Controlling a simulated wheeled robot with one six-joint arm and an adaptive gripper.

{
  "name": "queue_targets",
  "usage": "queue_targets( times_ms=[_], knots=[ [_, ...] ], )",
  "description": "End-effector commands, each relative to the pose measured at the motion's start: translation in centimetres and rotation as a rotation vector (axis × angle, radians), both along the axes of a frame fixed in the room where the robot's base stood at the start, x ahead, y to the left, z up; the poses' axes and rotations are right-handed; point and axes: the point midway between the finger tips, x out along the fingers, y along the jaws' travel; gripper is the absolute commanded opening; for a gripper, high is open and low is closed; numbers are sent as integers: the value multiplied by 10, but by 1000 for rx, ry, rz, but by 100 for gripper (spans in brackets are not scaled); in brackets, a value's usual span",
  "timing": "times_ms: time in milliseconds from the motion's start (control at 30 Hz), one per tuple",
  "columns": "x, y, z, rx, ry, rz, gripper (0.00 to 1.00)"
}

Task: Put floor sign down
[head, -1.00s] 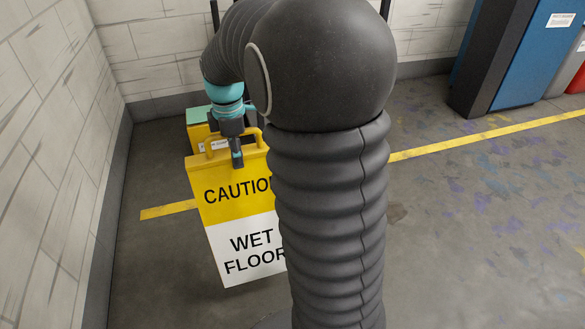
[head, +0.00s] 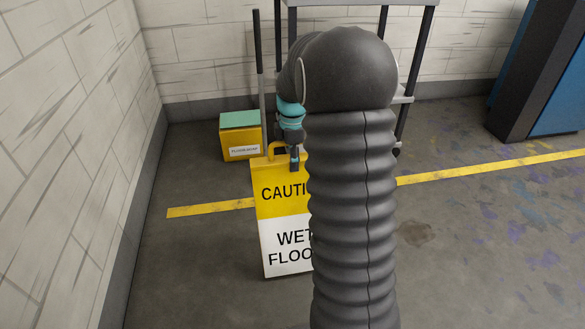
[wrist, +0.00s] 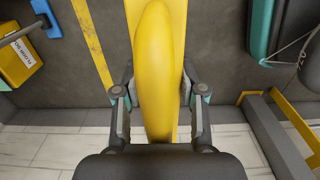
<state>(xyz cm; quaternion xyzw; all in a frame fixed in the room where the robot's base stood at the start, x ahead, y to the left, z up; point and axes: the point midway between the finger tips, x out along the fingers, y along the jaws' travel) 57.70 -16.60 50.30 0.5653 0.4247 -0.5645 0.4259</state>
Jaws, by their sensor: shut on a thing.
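The floor sign (head: 279,205) is yellow on top and white below, with "CAUTION WET FLOOR" lettering. It hangs roughly upright from my gripper (head: 294,163) in the head view; my arm hides its right part. In the wrist view, my gripper (wrist: 160,115) has its fingers on both sides of the sign's yellow handle (wrist: 157,60), shut on it. I cannot tell whether the sign's lower edge touches the floor.
A yellow box with a green top (head: 240,135) and a dark pole (head: 259,70) stand behind the sign. A grey rack (head: 415,60) is against the back wall. A blue cabinet (head: 550,90) is at right. Left is a brick wall (head: 70,150). Floor (head: 490,240) at right is clear.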

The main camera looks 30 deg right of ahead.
Motion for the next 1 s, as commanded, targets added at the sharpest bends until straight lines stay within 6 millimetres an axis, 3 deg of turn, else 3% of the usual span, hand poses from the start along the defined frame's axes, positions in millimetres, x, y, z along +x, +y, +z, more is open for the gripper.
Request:
queue_targets(
  times_ms=[233,667,700,767,1000],
  knots=[
    [0,0,-30,0,0,0,0],
    [0,0,-35,0,-1,0,0],
    [0,1,-36,0,1,0,48],
    [0,1,-36,0,1,0,63],
    [0,1,-36,0,1,0,66]
  ],
)
